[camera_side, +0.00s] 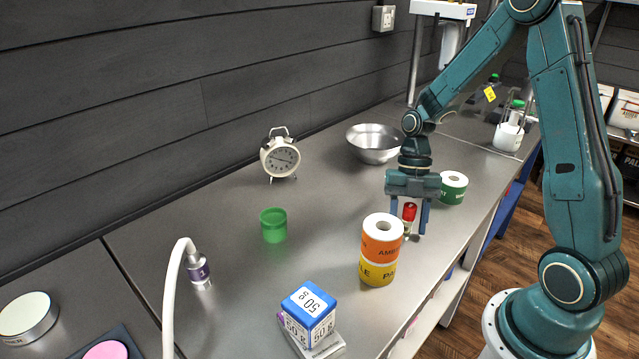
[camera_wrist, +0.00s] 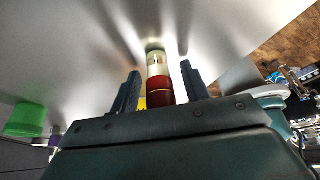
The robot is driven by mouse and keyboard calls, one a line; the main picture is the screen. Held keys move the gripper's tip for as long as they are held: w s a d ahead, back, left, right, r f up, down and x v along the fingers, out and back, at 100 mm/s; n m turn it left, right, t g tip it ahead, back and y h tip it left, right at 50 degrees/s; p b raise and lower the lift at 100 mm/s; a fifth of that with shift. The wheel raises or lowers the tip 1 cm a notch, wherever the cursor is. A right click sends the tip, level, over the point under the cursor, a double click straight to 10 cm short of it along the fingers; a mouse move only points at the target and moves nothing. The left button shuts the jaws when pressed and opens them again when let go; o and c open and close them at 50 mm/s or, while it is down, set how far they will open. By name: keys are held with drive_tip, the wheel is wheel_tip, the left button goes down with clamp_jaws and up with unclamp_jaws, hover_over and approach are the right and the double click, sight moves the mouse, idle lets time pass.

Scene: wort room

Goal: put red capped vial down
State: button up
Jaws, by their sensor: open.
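The red capped vial (camera_side: 409,213) stands upright on the grey bench, behind the orange and yellow tape rolls in the side view. In the wrist view the vial (camera_wrist: 158,80) shows its red cap nearest the camera and its pale body beyond. My gripper (camera_side: 408,226) points down over the vial, with one finger on each side of it. In the wrist view the fingers of my gripper (camera_wrist: 158,88) are apart, with a gap between the vial and each finger. The vial's base is partly hidden in the side view.
Stacked orange and yellow tape rolls (camera_side: 381,249) stand close in front of my gripper. A green tape roll (camera_side: 453,188) is just behind it, and a metal bowl (camera_side: 374,143) is farther back. A green cup (camera_side: 273,225) and an alarm clock (camera_side: 280,157) stand left. Bench between is clear.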

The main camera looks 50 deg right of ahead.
drive_tip(key=v, duration=1.2)
drive_tip(key=shift+r, duration=0.2)
drive_tip(key=shift+a, duration=0.1)
drive_tip(key=s+a+r+m+t+h, duration=0.2)
drive_tip(key=s+a+r+m+t, duration=0.2)
drive_tip(key=s+m, duration=0.3)
drive_tip(key=s+a+r+m+t+h, duration=0.1)
drive_tip(key=s+a+r+m+t, duration=0.3)
drive_tip(key=m, duration=1.3)
drive_tip(key=shift+s+a+r+m+h, duration=0.4)
drive_tip(key=shift+s+a+r, duration=0.3)
drive_tip(key=shift+s+a, duration=1)
